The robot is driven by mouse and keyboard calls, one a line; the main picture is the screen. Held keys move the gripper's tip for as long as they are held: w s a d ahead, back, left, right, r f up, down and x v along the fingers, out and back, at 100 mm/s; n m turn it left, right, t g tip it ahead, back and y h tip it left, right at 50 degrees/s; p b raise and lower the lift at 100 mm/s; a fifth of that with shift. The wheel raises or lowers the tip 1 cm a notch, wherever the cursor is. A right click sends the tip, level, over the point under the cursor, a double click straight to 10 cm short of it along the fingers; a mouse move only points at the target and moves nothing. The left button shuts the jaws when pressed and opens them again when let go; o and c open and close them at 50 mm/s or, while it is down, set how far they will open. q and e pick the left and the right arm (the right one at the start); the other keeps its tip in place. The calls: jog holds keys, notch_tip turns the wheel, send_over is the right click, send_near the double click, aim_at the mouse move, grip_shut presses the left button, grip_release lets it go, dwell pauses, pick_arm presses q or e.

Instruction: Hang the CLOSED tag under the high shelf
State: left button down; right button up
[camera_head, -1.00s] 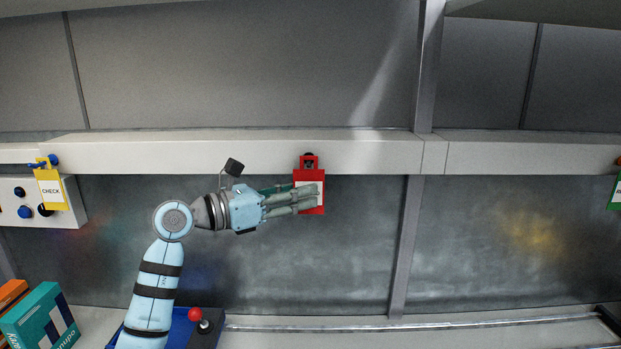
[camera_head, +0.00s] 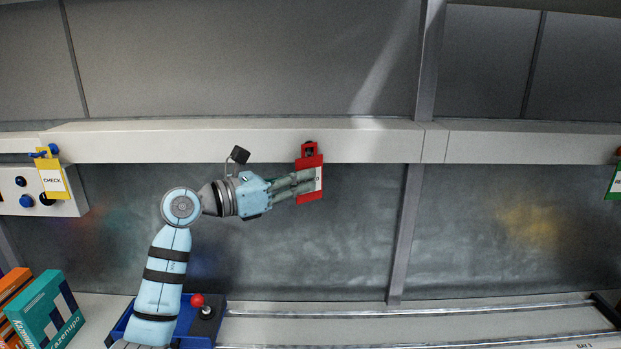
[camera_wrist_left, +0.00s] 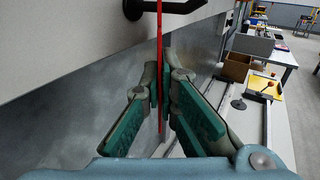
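The CLOSED tag is a red tag (camera_head: 301,191) with a white label, mostly covered by fingers; only the label's end letter shows. It is tilted slightly and its top overlaps the front edge of the high shelf (camera_head: 220,146). My left gripper (camera_head: 311,181) reaches it from the left, its fingers across the label. In the left wrist view the tag is a thin red strip (camera_wrist_left: 160,40) seen edge-on between the finger pads (camera_wrist_left: 161,85). A black hook (camera_wrist_left: 180,6) on the shelf meets the strip's upper part. I cannot tell whether the tag's hole is around it.
A yellow CHECK tag (camera_head: 52,180) hangs at the left beside a control box (camera_head: 15,192). A green tag (camera_head: 614,183) hangs at the far right edge. Teal (camera_head: 45,312) and orange boxes stand below left.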

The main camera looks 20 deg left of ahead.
pick_arm(q)
jog(key=shift+r, duration=0.3)
jog(key=shift+s, duration=0.1)
jog(key=shift+s+d+p, duration=0.2)
jog(key=shift+s+p, duration=0.2)
jog(key=shift+s, duration=0.35)
jog(key=shift+s+d+r+p, duration=0.15)
jog(key=shift+s+r+p, duration=0.15)
jog(key=shift+s, duration=0.2)
jog(key=shift+s+d+r+p, duration=0.15)
jog(key=shift+s+p, duration=0.15)
jog(key=shift+s, duration=0.15)
jog(key=shift+s, duration=0.15)
